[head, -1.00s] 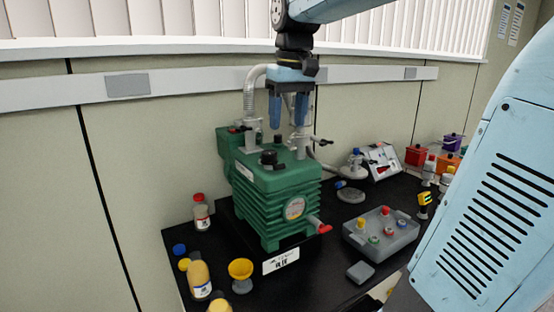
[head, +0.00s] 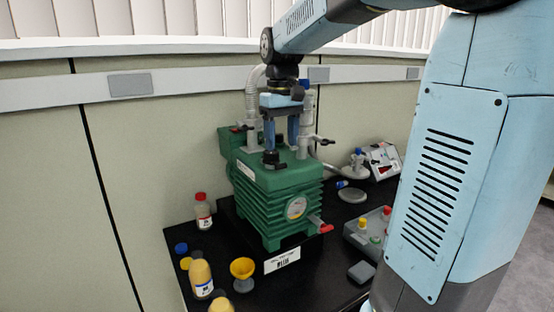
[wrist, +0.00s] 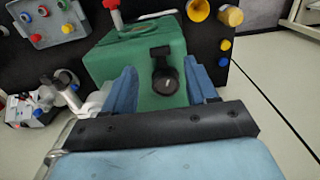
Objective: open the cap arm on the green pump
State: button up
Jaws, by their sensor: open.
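The green pump (head: 278,199) stands on the black bench in the head view, and its green top also shows in the wrist view (wrist: 130,62). A black cap with a small arm (head: 271,159) sits on the pump's top. In the wrist view the round black cap (wrist: 166,82) lies between my fingers, with its arm (wrist: 160,52) reaching away from my gripper. My gripper (head: 281,146) points down over the pump top. Its two blue fingers (wrist: 164,84) are apart, one on each side of the cap. I cannot tell whether either touches it.
Grey pipes and a valve (head: 310,140) rise close behind my gripper. A yellow funnel (head: 242,271) and several bottles stand at the front left. A grey box with coloured knobs (head: 365,228) lies to the right, partly hidden by my arm.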

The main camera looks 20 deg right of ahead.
aim_at(281, 164)
jog(key=shift+f, duration=2.85)
jog(key=shift+c, duration=0.4)
grip_shut()
